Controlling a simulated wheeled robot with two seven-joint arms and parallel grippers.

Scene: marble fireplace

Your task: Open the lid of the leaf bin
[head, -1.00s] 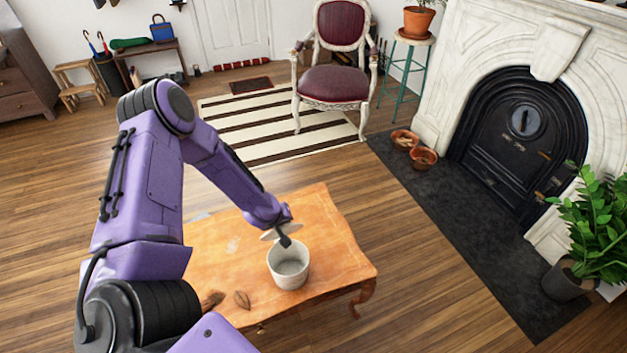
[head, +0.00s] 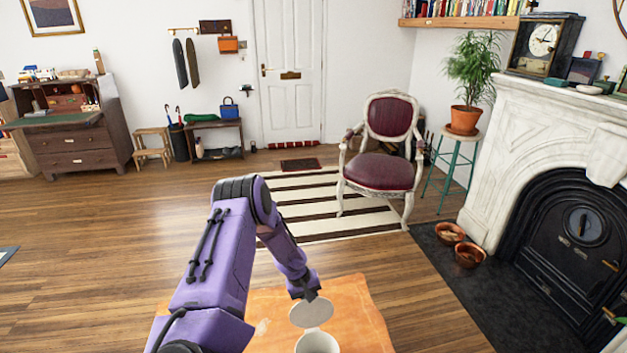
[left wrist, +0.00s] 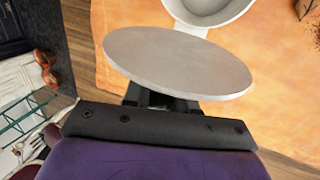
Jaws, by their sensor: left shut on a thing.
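The leaf bin (head: 317,343) is a small pale round pot on the orange wooden table, cut off by the bottom edge of the head view. Its open mouth and inner wall show in the left wrist view (left wrist: 213,10). Its round pale lid (head: 311,313) stands tilted up at the rim's far side, clear of the mouth; it also fills the middle of the left wrist view (left wrist: 178,60). My left gripper (head: 305,293) is shut on the lid's edge; the lid partly hides the fingers in the wrist view. My right gripper is out of view.
The table (head: 355,310) has free room around the bin. Dry brown plant bits (left wrist: 305,9) lie on it in the wrist view. A red chair (head: 384,165) stands on a striped rug (head: 300,205) behind. A black fireplace (head: 575,235) and two clay bowls (head: 468,255) are right.

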